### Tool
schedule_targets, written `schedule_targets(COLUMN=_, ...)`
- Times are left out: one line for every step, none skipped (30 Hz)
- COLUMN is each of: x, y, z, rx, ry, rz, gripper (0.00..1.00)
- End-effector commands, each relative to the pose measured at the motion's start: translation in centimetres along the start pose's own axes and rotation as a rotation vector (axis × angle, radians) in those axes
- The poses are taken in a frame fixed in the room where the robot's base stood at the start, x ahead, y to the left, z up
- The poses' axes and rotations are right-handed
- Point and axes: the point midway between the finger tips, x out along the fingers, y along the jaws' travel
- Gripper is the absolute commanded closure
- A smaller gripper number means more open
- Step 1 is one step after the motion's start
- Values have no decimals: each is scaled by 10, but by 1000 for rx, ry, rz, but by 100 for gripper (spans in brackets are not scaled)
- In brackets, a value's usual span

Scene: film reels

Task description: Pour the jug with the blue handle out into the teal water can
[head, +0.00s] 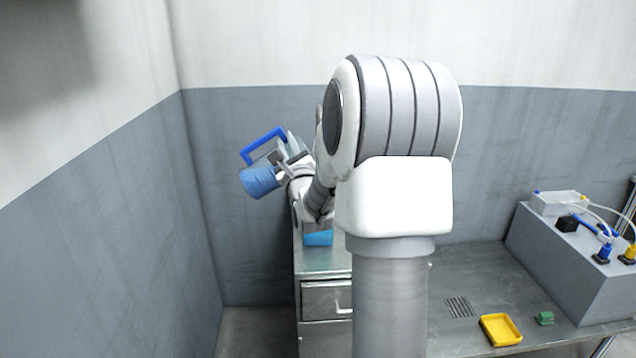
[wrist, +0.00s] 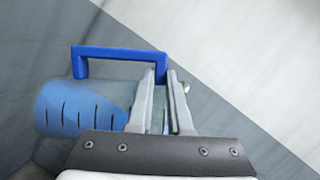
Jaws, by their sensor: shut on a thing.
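The jug with the blue handle (head: 258,178) is held in the air at the left, tilted. Its blue handle (head: 262,138) points up, and a blue part with dark marks shows at its lower left, also in the wrist view (wrist: 78,108). My gripper (head: 292,160) is shut on the jug at its right end, beside the handle; the fingers also show in the wrist view (wrist: 162,100). A bright blue-teal thing (head: 318,239), likely the teal water can, stands on the metal cabinet below my arm, mostly hidden by it. I cannot see liquid flowing.
The metal drawer cabinet (head: 325,262) stands under my arm. To the right, a grey bench (head: 455,275) bears a yellow tray (head: 501,330), a green block (head: 544,318) and a grey box (head: 565,265) with tubes and fittings. Walls close off the left and back.

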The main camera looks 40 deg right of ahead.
Motion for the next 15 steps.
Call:
schedule_targets(x=0, y=-3, z=2, rx=13, ry=-4, rz=-8, gripper=100)
schedule_targets(x=1, y=-4, z=2, rx=22, ry=-4, rz=-10, gripper=100)
schedule_targets(x=1, y=-5, z=2, rx=33, ry=-4, rz=-13, gripper=100)
schedule_targets(x=1, y=-6, z=2, rx=40, ry=-4, rz=-15, gripper=100)
schedule_targets(x=1, y=-6, z=2, rx=45, ry=-4, rz=-16, gripper=100)
schedule_targets(x=1, y=-7, z=3, rx=49, ry=-4, rz=-17, gripper=100)
schedule_targets(x=1, y=-7, z=3, rx=51, ry=-4, rz=-17, gripper=100)
schedule_targets(x=1, y=-7, z=3, rx=51, ry=-4, rz=-17, gripper=100)
schedule_targets(x=1, y=-7, z=3, rx=51, ry=-4, rz=-17, gripper=100)
schedule_targets(x=1, y=-7, z=3, rx=51, ry=-4, rz=-17, gripper=100)
schedule_targets(x=1, y=-7, z=3, rx=51, ry=-4, rz=-17, gripper=100)
schedule_targets(x=1, y=-7, z=3, rx=51, ry=-5, rz=-17, gripper=100)
schedule_targets(x=1, y=-7, z=3, rx=51, ry=-5, rz=-17, gripper=100)
schedule_targets(x=1, y=-7, z=3, rx=52, ry=-5, rz=-17, gripper=100)
schedule_targets(x=1, y=-7, z=3, rx=54, ry=-5, rz=-18, gripper=100)
